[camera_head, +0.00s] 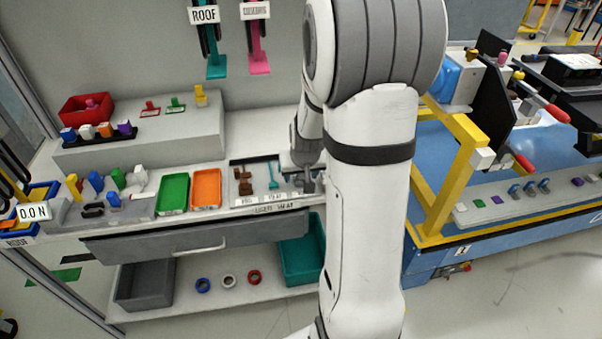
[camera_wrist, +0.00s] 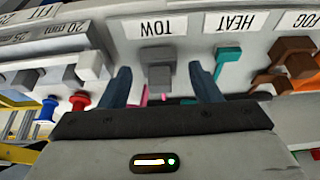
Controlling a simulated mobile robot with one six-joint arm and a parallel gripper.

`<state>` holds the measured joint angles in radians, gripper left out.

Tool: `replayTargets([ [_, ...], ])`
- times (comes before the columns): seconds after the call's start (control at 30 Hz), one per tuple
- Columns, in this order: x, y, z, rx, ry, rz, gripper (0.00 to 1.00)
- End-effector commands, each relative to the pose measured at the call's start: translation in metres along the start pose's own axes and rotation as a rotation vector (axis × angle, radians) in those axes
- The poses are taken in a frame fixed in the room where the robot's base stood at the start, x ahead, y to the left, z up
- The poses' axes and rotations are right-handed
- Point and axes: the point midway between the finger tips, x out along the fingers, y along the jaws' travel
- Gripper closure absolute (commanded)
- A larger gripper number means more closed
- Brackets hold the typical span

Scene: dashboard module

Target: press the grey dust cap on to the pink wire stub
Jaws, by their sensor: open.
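My gripper (camera_head: 308,184) is over the right end of the labelled tray on the bench. In the wrist view its two dark fingers (camera_wrist: 160,82) are open, one on each side of a grey piece (camera_wrist: 160,74) at the label TOW. I cannot tell whether they touch it. This grey piece may be the dust cap; its shape is only partly visible. A thin pink bit (camera_wrist: 144,96) shows between the fingers, too small to identify. A pink-topped part (camera_head: 502,58) stands on the dashboard module at the right; I cannot tell whether it is the wire stub.
A teal piece (camera_wrist: 228,60) and a brown piece (camera_wrist: 292,62) lie beside the grey one, at HEAT and FOG. Grey blocks (camera_wrist: 85,68) sit on the other side. Green (camera_head: 173,192) and orange trays (camera_head: 206,187) lie left.

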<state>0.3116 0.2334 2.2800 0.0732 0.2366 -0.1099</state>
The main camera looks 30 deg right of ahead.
Motion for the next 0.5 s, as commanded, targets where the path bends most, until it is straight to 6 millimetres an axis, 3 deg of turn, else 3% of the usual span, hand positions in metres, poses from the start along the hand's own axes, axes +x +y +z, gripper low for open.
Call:
replayTargets([
  [0.27,-0.005,0.000,-0.001,0.000,0.002,0.000,0.43],
  [0.5,-0.041,0.000,-0.002,0.000,0.005,0.000,0.43],
])
